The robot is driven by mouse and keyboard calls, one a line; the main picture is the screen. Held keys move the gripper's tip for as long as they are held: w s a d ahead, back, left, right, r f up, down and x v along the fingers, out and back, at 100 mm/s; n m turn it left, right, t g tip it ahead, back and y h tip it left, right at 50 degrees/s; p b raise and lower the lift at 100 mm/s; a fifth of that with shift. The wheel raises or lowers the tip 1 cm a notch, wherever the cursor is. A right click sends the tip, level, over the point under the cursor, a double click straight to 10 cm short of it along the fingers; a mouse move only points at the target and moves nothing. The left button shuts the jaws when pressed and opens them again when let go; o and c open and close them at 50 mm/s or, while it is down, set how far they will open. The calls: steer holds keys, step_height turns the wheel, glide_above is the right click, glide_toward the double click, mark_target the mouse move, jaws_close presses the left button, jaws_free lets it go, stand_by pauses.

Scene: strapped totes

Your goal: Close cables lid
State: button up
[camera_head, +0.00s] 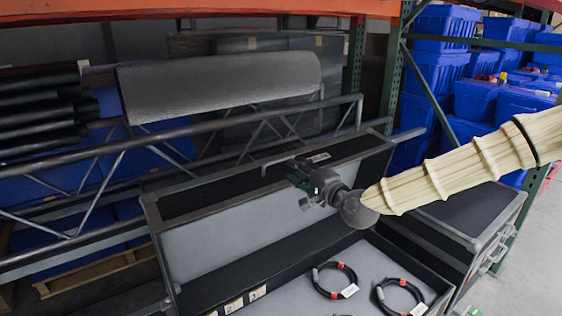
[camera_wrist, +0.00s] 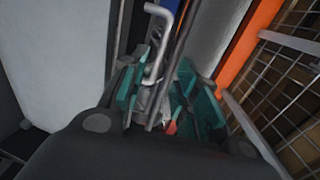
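The cables lid (camera_head: 200,240) is the raised panel of an open case, grey inside with a dark metal-edged frame, standing up behind the case. The open case (camera_head: 262,277) below it holds coiled black cables (camera_head: 338,281) with red bands and white tags. My gripper (camera_head: 292,172) is at the lid's top edge, near its middle. In the wrist view, its teal fingers (camera_wrist: 160,92) stand apart, with a narrow metal edge and a bent metal bar (camera_wrist: 158,50) between them. Whether the fingers touch the lid is hidden.
A closed dark case (camera_head: 455,215) stands to the right. A grey metal truss (camera_head: 200,128) and a rack with a grey roll (camera_head: 220,85) lie behind the lid. Blue totes (camera_head: 435,70) fill the right-hand shelves. Open floor (camera_head: 535,265) shows at the lower right.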

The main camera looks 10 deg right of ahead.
mark_target(280, 160)
steer(key=x, duration=0.8)
steer(key=shift+w+a+f, duration=0.1)
steer(key=shift+w+a, duration=0.1)
steer(key=shift+w, duration=0.15)
jaws_close()
